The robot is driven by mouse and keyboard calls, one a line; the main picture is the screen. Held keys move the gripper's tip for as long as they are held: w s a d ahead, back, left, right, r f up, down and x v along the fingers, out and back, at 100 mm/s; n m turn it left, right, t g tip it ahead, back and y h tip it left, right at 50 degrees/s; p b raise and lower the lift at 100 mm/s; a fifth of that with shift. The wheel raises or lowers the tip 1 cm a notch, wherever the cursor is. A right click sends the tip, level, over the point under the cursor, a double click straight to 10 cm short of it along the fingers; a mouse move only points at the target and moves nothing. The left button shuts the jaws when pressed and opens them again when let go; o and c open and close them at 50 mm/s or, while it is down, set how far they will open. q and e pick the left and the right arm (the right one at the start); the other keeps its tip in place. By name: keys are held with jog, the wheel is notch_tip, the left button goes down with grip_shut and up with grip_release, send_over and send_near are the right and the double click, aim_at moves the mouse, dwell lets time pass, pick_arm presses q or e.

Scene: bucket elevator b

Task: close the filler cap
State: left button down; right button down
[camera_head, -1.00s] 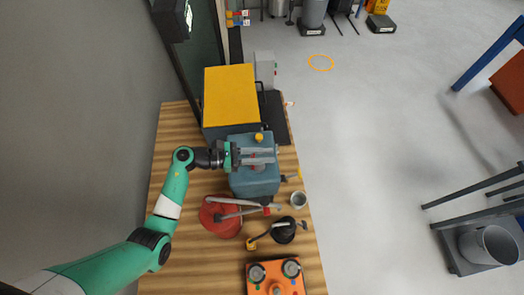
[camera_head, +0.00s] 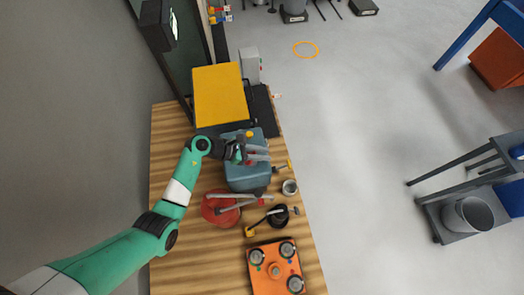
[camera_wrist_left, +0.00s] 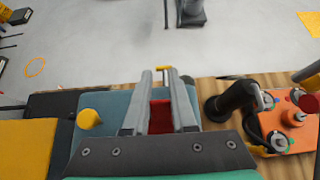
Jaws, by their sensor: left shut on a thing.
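The blue-grey housing (camera_head: 243,181) stands on the wooden bench. A red part, seemingly the filler cap (camera_wrist_left: 160,117), shows between the fingers of my left gripper (camera_wrist_left: 161,76) in the left wrist view. My left gripper (camera_head: 266,154) is over the housing top in the head view, its fingers pointing right, shut on the red part. The fingers hide much of the cap, so I cannot tell how it sits on its opening. A yellow knob (camera_wrist_left: 89,118) is on the housing beside the gripper. My right gripper is in neither current view.
A yellow-topped box (camera_head: 220,92) stands behind the housing. In front lie a red round can (camera_head: 215,211), a black can (camera_head: 277,216), a small metal cup (camera_head: 289,187) and an orange plate (camera_head: 274,268) with round fittings.

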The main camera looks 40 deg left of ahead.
pick_arm(q)
jog(key=c, duration=0.7)
grip_release()
jog(key=v, duration=1.1)
jog(key=shift+s+a+r+p, duration=0.15)
jog(key=shift+s+p, duration=0.05)
jog(key=shift+p, duration=0.1)
